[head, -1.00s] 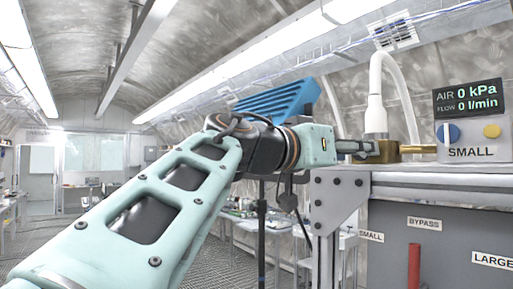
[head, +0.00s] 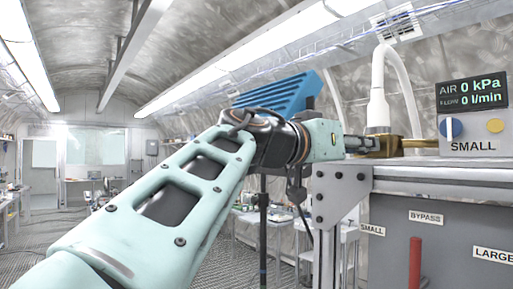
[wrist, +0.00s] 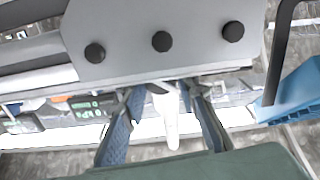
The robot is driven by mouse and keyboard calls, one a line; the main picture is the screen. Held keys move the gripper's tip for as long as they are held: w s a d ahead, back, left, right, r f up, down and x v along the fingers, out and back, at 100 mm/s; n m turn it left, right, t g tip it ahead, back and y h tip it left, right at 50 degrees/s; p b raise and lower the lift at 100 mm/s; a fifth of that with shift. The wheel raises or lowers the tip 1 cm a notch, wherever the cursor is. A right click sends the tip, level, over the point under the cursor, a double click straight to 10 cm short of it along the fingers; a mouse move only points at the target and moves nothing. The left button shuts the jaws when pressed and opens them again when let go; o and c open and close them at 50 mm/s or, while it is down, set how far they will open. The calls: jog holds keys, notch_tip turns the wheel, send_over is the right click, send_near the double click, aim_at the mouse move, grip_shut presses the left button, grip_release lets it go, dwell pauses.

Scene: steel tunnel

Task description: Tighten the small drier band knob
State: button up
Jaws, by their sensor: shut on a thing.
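The small drier's white fitting (head: 377,112) stands upright with a white hose curving from its top. Its brass band (head: 396,147) is at the base, above the bench corner, left of the panel marked SMALL (head: 472,146). My gripper (head: 373,145) reaches in from the left, its fingertips shut at the left end of the brass part. The knob itself is hidden at the fingertips. In the wrist view my gripper's blue fingers (wrist: 163,97) stand on both sides of a white part, and the grey bracket hides what they grip.
A grey bolted bracket (head: 341,177) supports the bench corner just below my gripper; it fills the top of the wrist view. The display (head: 472,93) reads 0 kPa and 0 l/min. A red handle (head: 415,262) is below. A blue ribbed object (head: 278,94) is behind my arm.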

jog(key=m+b, duration=0.2)
jog(key=b, duration=0.1)
jog(key=shift+f+m, duration=0.25)
jog(key=shift+m, duration=0.05)
jog(key=shift+r+m+b, duration=0.25)
jog(key=shift+m+b, duration=0.1)
jog(key=shift+m, duration=0.75)
jog(key=o, duration=1.2)
jog(key=shift+c, duration=0.2)
jog(key=shift+a, duration=0.1)
jog(key=v, duration=1.2)
